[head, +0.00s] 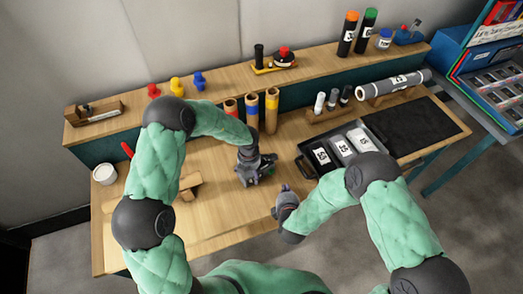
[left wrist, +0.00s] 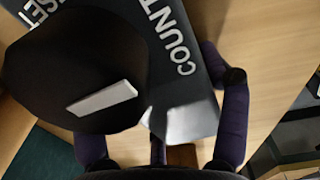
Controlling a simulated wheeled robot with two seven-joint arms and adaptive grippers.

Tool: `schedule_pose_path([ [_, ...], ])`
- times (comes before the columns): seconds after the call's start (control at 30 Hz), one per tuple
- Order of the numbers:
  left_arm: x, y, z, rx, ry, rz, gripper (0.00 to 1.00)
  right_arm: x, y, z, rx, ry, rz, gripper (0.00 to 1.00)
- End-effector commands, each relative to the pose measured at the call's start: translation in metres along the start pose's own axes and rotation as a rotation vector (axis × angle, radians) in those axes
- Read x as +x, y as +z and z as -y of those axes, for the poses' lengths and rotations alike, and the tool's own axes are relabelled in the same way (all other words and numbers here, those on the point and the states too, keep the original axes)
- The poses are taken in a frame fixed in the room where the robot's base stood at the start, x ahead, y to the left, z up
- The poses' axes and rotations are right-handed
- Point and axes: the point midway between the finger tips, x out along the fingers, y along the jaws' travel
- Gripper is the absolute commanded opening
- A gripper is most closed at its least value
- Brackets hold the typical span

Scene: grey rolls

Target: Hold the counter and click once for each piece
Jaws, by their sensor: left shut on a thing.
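My left gripper (head: 258,174) is over the middle of the bench. In the left wrist view its dark fingers (left wrist: 163,118) stand on both sides of a grey counter (left wrist: 178,62), shut on it. The counter carries the white words COUNT and RESET and a large black round part (left wrist: 75,75) with a white bar on it. In the head view the counter is mostly hidden by the gripper. My right gripper (head: 287,202) is near the bench's front edge, left of the tray; its fingers are too small and hidden to judge.
A grey labelled roll (head: 393,86) lies on a wooden rest behind a black mat (head: 420,128). Small bottles (head: 332,98) and wooden tubes (head: 252,110) stand behind my grippers. A white cup (head: 104,174) is at the left. A blue rack (head: 490,75) stands right.

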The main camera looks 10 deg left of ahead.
Motion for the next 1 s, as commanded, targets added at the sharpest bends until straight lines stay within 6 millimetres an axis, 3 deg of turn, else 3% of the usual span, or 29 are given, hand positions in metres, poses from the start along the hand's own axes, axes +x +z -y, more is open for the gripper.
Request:
schedule_pose_path([
  [0.33,0.000,0.000,0.000,0.000,0.000,0.000,0.30,0.000,0.000,0.000,0.000,0.000,0.000,0.00],
  [0.37,0.000,0.000,0.000,0.000,0.000,0.000,0.84,0.000,0.000,0.000,0.000,0.000,0.000,0.00],
  [0.4,0.000,0.000,0.000,0.000,0.000,0.000,0.95,0.000,0.000,0.000,0.000,0.000,0.000,0.00],
  [0.43,0.000,0.000,0.000,0.000,0.000,0.000,1.00,0.000,0.000,0.000,0.000,0.000,0.000,0.00],
  [0.83,-0.002,0.000,0.000,0.000,0.000,0.000,1.00,0.000,0.000,0.000,0.000,0.000,0.000,0.00],
  [1.0,-0.018,0.001,-0.001,0.000,0.003,0.002,1.00,0.000,0.000,0.000,0.000,0.000,0.000,0.00],
])
